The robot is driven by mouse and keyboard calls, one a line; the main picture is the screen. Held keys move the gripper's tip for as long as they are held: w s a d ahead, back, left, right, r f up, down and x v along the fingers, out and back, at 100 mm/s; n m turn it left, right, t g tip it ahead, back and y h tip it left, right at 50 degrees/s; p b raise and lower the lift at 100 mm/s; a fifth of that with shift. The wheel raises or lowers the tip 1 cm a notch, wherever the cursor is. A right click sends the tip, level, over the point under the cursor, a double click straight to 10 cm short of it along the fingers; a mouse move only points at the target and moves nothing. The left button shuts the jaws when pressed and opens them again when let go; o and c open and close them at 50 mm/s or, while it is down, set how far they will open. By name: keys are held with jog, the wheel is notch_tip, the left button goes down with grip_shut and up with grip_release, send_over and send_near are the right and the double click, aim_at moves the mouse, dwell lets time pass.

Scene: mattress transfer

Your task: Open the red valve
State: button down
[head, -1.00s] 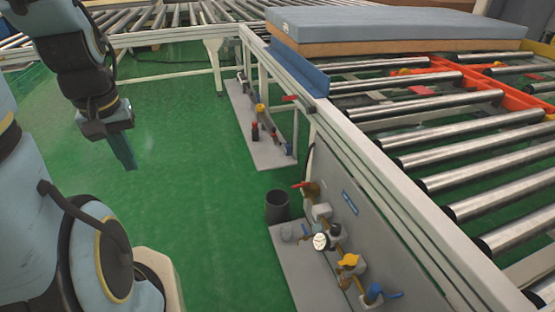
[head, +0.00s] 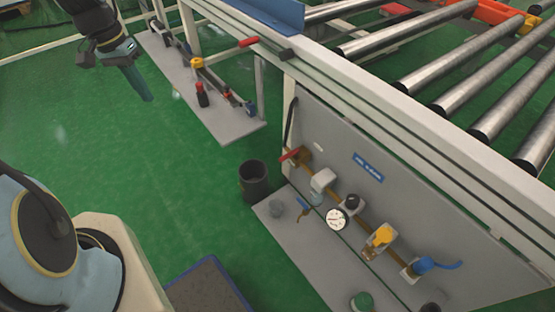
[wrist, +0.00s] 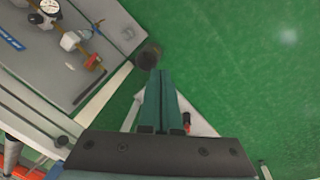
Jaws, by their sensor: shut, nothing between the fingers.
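A red valve handle (head: 291,154) sits at the far end of a brass pipe on the near grey panel. It also shows in the wrist view (wrist: 92,62), upper left of the fingers. A second red handle (head: 249,41) shows farther back, by the conveyor frame above another pipe assembly. My gripper (head: 147,98) hangs over the green floor at upper left, shut and empty, apart from both red handles. In the wrist view, my gripper's teal fingers (wrist: 160,74) are together and point up the picture.
The near panel also carries a gauge (head: 337,219), a yellow valve (head: 381,237) and a blue handle (head: 437,264). A dark bin (head: 255,181) stands on the floor beside it. The roller conveyor (head: 420,60) runs above. Open green floor (head: 120,180) lies left of the panels.

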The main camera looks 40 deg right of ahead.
jog(key=s+d+f+m+g+h+b, duration=0.1)
jog(key=d+f+m+g+h+b, duration=0.35)
jog(key=d+f, duration=1.15)
jog(key=m+y+b, duration=0.2)
jog(key=m+b, duration=0.3)
jog(key=b, duration=0.1)
send_near(289, 155)
notch_tip(289, 155, down, 7)
jog(key=d, duration=0.1)
jog(key=shift+s+d+r+g, duration=0.1)
jog(key=shift+s+g, duration=0.15)
jog(key=shift+s, duration=0.1)
jog(key=shift+h, duration=0.25)
